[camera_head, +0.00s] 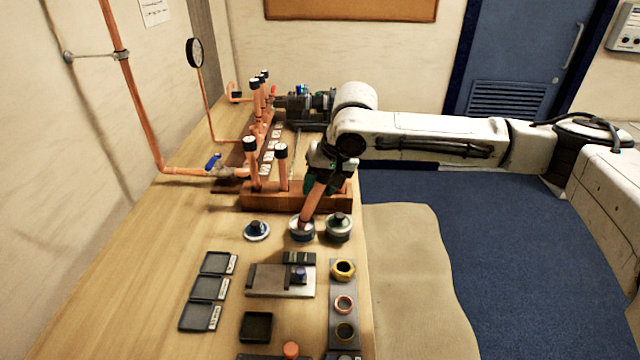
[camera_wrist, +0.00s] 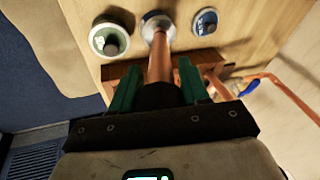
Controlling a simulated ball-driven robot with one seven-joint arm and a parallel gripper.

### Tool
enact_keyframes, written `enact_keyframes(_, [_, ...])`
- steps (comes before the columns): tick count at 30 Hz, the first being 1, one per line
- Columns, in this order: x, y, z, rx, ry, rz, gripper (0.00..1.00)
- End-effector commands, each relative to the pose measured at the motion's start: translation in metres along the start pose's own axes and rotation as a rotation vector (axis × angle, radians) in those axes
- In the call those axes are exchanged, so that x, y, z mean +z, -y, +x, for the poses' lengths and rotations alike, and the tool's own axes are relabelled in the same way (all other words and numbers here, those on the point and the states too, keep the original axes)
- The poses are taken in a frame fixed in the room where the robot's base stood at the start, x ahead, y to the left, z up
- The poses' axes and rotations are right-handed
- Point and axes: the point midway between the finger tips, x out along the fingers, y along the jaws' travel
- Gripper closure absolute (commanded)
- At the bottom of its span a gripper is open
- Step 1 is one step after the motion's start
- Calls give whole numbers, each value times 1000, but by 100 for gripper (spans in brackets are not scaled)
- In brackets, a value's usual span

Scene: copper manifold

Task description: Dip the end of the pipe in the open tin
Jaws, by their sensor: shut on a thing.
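My gripper (camera_head: 325,178) is shut on a copper pipe (camera_head: 313,203), which slants down from the jaws. The pipe (camera_wrist: 160,58) also shows between the green fingers of my gripper (camera_wrist: 158,88) in the wrist view. Its lower end is at the mouth of the open tin (camera_head: 302,236), seen in the wrist view (camera_wrist: 150,18) too. The end looks to be inside the rim, but how deep is hidden. A lid with a dark knob (camera_head: 257,231) lies left of the open tin. A closed tin (camera_head: 338,232) stands close on its right.
A wooden rack (camera_head: 270,200) with upright copper pipes stands just behind the tins. Black trays (camera_head: 208,288), a grey fixture (camera_head: 265,280) and a strip with rings (camera_head: 337,285) lie nearer. The left of the bench is clear.

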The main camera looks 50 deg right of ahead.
Motion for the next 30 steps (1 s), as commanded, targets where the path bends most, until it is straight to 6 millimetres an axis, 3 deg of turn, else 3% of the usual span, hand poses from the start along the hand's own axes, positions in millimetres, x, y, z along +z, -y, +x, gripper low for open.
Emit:
enact_keyframes(11, [1, -1, 1, 2, 4, 1, 85])
enact_keyframes(30, [-10, 12, -44, -1, 1, 1, 85])
